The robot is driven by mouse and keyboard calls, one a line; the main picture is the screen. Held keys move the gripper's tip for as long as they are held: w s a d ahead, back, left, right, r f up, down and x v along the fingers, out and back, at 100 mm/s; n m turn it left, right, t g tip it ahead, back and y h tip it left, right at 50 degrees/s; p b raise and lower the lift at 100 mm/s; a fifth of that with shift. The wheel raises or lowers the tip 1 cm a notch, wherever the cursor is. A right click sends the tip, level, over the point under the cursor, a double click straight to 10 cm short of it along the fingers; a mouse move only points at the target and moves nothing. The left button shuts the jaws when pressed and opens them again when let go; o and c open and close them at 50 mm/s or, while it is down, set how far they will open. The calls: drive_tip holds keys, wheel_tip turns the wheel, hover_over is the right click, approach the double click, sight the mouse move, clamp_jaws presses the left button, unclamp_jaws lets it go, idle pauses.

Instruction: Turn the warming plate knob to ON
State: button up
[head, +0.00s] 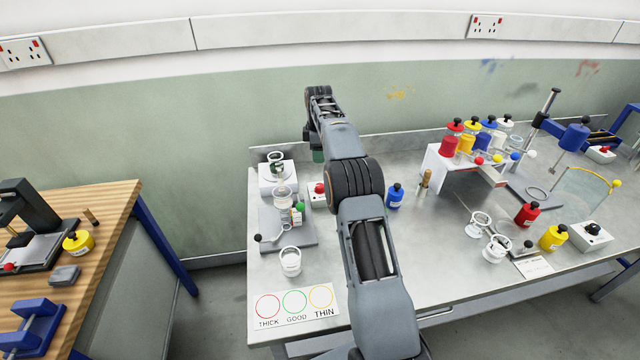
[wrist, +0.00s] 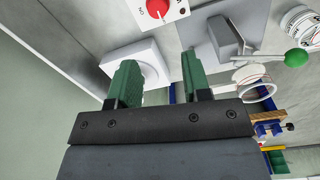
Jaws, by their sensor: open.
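A red round knob (wrist: 157,8) sits on a white box with small dark lettering, cut off by the top edge of the wrist view. A pale pointer mark shows on the knob; I cannot tell for sure which setting it marks. In the head view a red knob (head: 319,188) shows on a small white box, partly behind my arm. My gripper (wrist: 158,76) is open, its two green fingers apart and empty. It is apart from the knob, which lies beyond the fingertips. In the head view the gripper (head: 318,155) is mostly hidden behind my arm near the wall.
A white block with a round top (wrist: 140,58) lies under the left finger in the wrist view. The wall is close behind the bench.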

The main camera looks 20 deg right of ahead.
sight(320, 185)
drive_tip(key=f, duration=1.4)
drive_tip(key=shift+w+d+f+p, duration=0.25)
drive_tip(key=shift+p, duration=0.15)
drive_tip(key=shift+c, duration=0.2)
drive_tip(key=c, duration=0.6)
